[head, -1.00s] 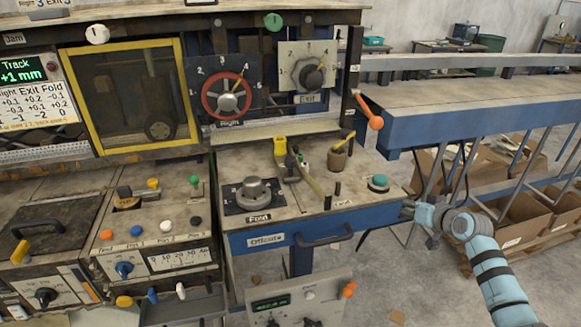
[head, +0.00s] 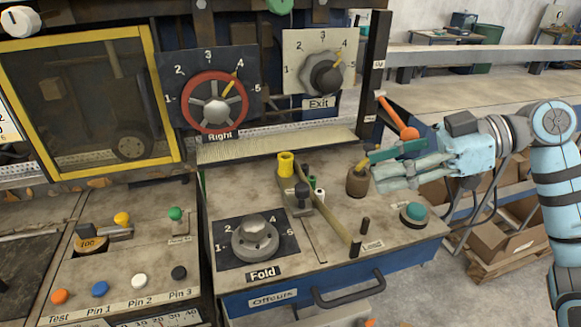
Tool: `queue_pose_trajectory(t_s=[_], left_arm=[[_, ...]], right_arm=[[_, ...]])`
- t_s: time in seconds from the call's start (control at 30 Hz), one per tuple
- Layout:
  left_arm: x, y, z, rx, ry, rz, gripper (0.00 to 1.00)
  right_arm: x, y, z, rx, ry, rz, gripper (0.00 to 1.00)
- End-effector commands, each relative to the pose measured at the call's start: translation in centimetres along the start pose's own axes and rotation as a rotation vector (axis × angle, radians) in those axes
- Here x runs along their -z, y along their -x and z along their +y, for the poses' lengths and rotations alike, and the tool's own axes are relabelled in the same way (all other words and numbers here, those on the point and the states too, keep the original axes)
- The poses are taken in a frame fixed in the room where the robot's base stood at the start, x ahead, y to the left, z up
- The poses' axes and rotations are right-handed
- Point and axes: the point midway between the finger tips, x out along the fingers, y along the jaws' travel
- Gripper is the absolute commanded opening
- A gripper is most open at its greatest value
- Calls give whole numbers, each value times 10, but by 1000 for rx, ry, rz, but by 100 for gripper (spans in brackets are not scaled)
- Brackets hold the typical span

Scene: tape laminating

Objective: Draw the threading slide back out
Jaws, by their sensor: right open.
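A long olive bar (head: 328,210) lies across the bench top, beside a narrow slot. It looks like the threading slide, though no label names it so. A dark knob (head: 302,190) stands by its far end, and a small dark post (head: 355,248) is at its near end, by a label that seems to read "Laced". My right gripper (head: 372,172) comes in from the right with its fingers pointing left. It is open, just right of the brown tool pot and above the bench, apart from the bar. My left gripper is out of view.
The brown pot (head: 357,182) holds a yellow-handled tool. An orange-knobbed lever (head: 400,120) rises just above my right gripper. A teal button (head: 414,213) sits at the bench's right edge. The Fold dial (head: 255,238) and a yellow cup (head: 286,164) stand left of the bar.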

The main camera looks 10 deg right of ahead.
Motion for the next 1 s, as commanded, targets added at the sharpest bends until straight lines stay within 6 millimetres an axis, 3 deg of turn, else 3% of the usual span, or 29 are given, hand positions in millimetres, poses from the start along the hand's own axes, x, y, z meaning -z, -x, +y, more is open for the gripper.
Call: queue_pose_trajectory(t_s=[0.17, 0.4, 0.6, 0.77, 1.0], left_arm=[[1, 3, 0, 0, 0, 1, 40], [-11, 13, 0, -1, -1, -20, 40], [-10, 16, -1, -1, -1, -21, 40], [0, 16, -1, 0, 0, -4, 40], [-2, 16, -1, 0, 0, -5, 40]], right_arm=[[2, -18, 0, 10, 3, 2, 40], [6, -88, 0, 18, 4, 7, 40], [4, -132, 0, 12, 1, 6, 40], [3, -147, 0, 8, 0, 3, 40], [2, -148, 1, 6, -1, 2, 40]])
